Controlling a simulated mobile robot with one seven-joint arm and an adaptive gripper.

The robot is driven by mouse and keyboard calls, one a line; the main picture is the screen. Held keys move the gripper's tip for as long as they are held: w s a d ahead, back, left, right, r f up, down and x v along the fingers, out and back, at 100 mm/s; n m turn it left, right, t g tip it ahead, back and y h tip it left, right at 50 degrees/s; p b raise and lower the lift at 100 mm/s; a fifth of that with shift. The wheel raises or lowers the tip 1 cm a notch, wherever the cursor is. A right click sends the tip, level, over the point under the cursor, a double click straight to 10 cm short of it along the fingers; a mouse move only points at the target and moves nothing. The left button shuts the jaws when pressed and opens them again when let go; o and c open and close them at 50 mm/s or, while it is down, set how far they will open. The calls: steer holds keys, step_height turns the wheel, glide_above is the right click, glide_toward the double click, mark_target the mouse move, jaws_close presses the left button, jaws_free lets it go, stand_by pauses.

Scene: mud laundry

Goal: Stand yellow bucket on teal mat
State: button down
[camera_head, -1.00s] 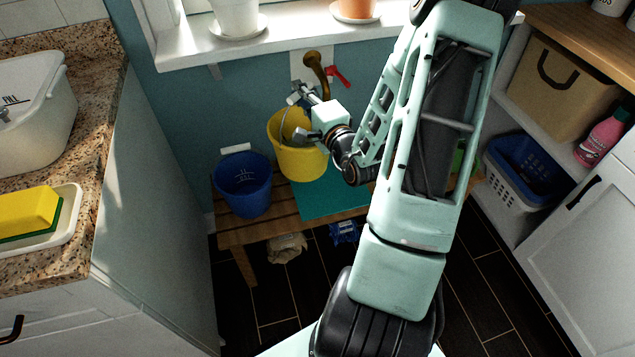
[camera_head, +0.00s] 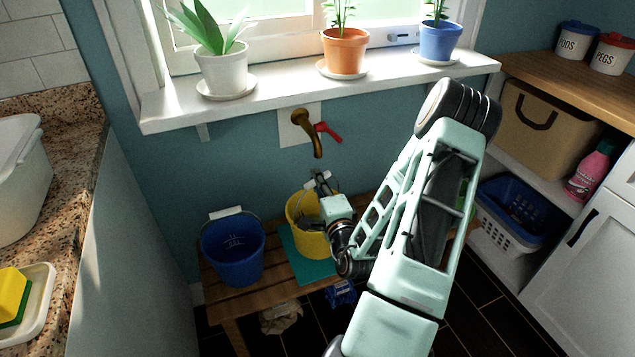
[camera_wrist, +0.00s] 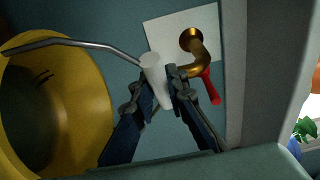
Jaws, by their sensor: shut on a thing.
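The yellow bucket (camera_head: 304,240) is over the teal mat (camera_head: 305,270) on the wooden bench in the head view. Its base overlaps the mat there, but I cannot tell whether it touches. My gripper (camera_head: 320,183) is above the bucket's rim. In the wrist view my gripper (camera_wrist: 163,82) is shut on the white grip (camera_wrist: 152,70) of the bucket's wire handle, and the open mouth of the yellow bucket (camera_wrist: 90,85) shows at left. My arm hides the bucket's right side and part of the mat.
A blue bucket (camera_head: 233,250) stands on the bench (camera_head: 225,295) just left of the mat. A brass tap (camera_head: 305,132) with a red lever (camera_head: 328,131) juts from the wall above. The window sill (camera_head: 280,95) holds potted plants. A laundry basket (camera_head: 515,220) is at right.

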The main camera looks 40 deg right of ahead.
steer(key=shift+w+f+b, duration=0.1)
steer(key=shift+f+b, duration=0.65)
steer(key=shift+f, duration=1.55)
steer(key=c, duration=1.9)
jaws_free()
steer(key=shift+f, duration=0.15)
steer(key=shift+c, duration=0.2)
steer(key=p+v, duration=0.1)
steer(key=v, duration=1.1)
steer(key=shift+p, duration=0.35)
